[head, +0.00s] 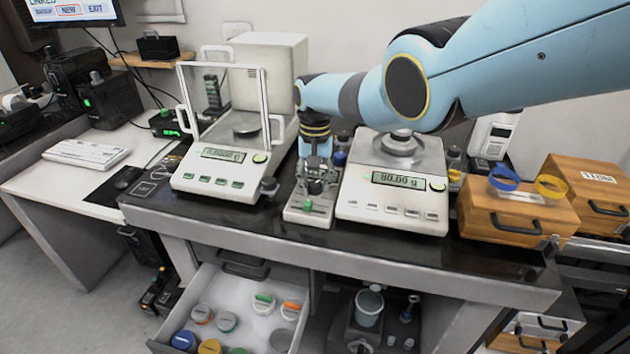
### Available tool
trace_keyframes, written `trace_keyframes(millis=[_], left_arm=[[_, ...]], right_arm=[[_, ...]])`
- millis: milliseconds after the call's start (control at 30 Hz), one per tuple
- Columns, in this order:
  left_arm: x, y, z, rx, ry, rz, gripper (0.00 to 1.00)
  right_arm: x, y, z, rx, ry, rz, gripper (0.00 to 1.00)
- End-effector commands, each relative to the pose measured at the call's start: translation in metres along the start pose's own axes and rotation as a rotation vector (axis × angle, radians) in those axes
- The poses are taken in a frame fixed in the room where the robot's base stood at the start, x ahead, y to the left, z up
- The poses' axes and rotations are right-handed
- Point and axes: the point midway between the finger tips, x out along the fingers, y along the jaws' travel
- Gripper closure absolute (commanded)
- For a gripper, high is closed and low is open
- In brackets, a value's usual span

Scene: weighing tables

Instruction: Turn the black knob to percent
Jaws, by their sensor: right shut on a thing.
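The black knob (315,187) sits on a small pale control box (300,214) between the two balances. My right gripper (317,177) reaches down from above onto it, with its fingers shut around the knob. The fingers hide part of the knob and its markings, so I cannot read where it points. A green button (308,205) shows on the front of the box. My left gripper is not in view.
A balance with a glass draft shield (222,100) stands close on the left. An open-pan balance (395,190) stands close on the right, under my right arm. Wooden boxes (515,218) are farther right. An open drawer (215,290) with several jars lies below the front edge.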

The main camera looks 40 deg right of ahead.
Motion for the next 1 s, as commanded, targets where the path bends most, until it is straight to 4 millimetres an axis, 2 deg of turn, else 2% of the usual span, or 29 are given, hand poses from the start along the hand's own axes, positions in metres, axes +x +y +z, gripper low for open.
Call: trace_keyframes(millis=[400, 933, 967, 1000], left_arm=[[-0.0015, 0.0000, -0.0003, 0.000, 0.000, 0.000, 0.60], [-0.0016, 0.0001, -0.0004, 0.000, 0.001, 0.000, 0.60], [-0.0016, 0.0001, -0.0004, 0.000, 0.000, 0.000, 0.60], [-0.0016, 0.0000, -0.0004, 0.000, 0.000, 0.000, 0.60]], right_arm=[[-0.0007, 0.0002, -0.0007, 0.181, 0.002, -0.001, 1.00], [-0.0007, 0.0001, -0.0008, 0.204, 0.002, -0.001, 1.00], [-0.0007, 0.0001, -0.0008, 0.204, 0.002, -0.001, 0.68], [-0.0007, 0.0000, -0.0008, 0.204, 0.002, -0.001, 0.63]])
